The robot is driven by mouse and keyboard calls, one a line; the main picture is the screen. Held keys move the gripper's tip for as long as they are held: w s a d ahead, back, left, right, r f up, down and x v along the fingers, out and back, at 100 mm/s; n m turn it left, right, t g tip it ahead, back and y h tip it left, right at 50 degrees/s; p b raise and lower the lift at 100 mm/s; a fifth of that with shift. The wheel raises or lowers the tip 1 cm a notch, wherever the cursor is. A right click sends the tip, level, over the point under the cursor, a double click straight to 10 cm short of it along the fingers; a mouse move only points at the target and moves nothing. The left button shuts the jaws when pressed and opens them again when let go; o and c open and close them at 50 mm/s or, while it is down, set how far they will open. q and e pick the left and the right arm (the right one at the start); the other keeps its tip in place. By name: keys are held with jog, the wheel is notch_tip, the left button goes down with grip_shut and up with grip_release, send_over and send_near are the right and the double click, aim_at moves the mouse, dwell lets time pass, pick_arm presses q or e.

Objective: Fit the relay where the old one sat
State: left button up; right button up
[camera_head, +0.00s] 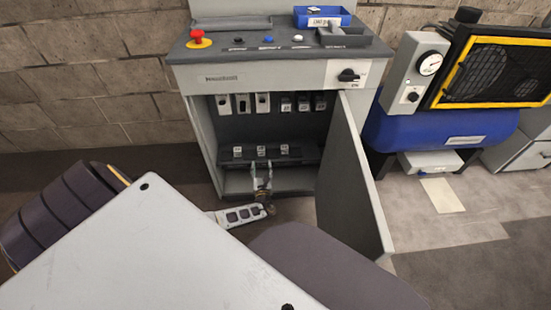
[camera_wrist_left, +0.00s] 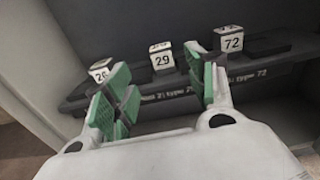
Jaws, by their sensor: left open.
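Three small white-topped relay blocks stand in a row on the dark shelf (camera_head: 310,153) inside the open cabinet. In the left wrist view they read 26 (camera_wrist_left: 100,72), 29 (camera_wrist_left: 162,57) and 72 (camera_wrist_left: 229,39). Above, an upper row holds three pale units (camera_head: 243,102) at left and three dark, labelled units (camera_head: 303,103) at right; which is the old relay's place I cannot tell. My left gripper (camera_head: 262,177) is low in front of the shelf. In the left wrist view its green-padded fingers (camera_wrist_left: 164,85) are apart and empty, with block 29 beyond the gap. My right gripper is out of view.
The cabinet door (camera_head: 355,175) stands open at right. A blue compressor tank (camera_head: 440,130) stands farther right.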

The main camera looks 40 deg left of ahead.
pick_arm(q)
jog(key=s+d+n+g+h, duration=0.5)
jog(key=s+d+n+g, duration=0.4)
jog(key=s+d+n, duration=0.7)
jog(key=s+d+r+n+h, duration=0.4)
jog(key=d+r, duration=0.3)
jog(key=s+d+r+n+g+h, duration=0.1)
jog(key=s+d+r+n+h, duration=0.3)
jog(key=d+r, duration=0.3)
jog(key=shift+s+d+r+n, duration=0.35)
jog(key=shift+s+r+n, duration=0.05)
jog(key=shift+s+n, duration=0.1)
jog(key=shift+w+f+p, duration=0.1)
jog(key=shift+w+p, duration=0.05)
jog(key=shift+p, duration=0.15)
